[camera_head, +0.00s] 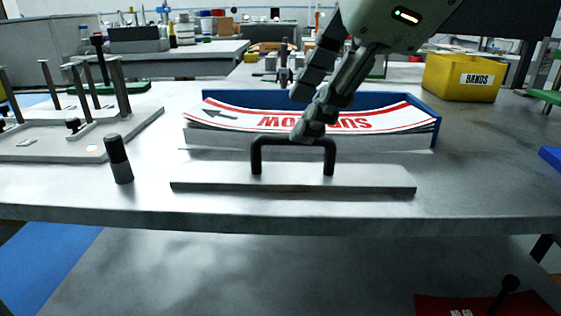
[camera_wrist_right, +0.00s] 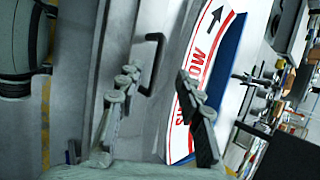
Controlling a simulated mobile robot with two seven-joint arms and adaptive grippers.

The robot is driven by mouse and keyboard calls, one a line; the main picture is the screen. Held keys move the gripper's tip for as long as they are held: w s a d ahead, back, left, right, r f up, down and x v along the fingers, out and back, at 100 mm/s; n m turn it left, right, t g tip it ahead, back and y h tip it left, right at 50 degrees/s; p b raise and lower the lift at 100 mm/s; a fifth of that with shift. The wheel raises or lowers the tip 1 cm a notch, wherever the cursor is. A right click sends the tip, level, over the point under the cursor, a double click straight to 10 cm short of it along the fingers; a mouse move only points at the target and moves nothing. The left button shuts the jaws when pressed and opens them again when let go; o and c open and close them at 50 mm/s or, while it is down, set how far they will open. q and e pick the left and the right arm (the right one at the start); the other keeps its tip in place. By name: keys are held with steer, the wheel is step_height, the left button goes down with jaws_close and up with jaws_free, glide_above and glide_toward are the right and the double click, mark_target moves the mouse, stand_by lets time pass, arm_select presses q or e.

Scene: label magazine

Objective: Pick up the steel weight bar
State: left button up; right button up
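The steel weight bar (camera_head: 292,182) lies flat near the table's front edge. Its black arched handle (camera_head: 257,155) stands up from the middle. My right gripper (camera_head: 303,115) is open, above and a little behind the handle, one fingertip overlapping the handle's top in the head view. In the right wrist view the handle (camera_wrist_right: 152,62) shows between the two spread fingers (camera_wrist_right: 157,78). Whether a finger touches it I cannot tell. The bar also shows edge-on there, partly hidden by a finger. My left gripper is not in view.
A blue tray (camera_head: 437,122) holding curved red-and-white labels stands just behind the bar. A dark cylinder (camera_head: 118,160) stands left of it, near a plate with several posts (camera_head: 50,145). A yellow bin (camera_head: 450,78) marked BANDS is at the back right. The table right of the bar is clear.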

steer(key=x, duration=0.6)
steer(key=shift+w+d+f, duration=0.15)
steer(key=shift+d+f, duration=0.1)
steer(key=shift+f, duration=0.3)
steer(key=shift+c, duration=0.6)
jaws_close()
steer(key=shift+r, duration=0.15)
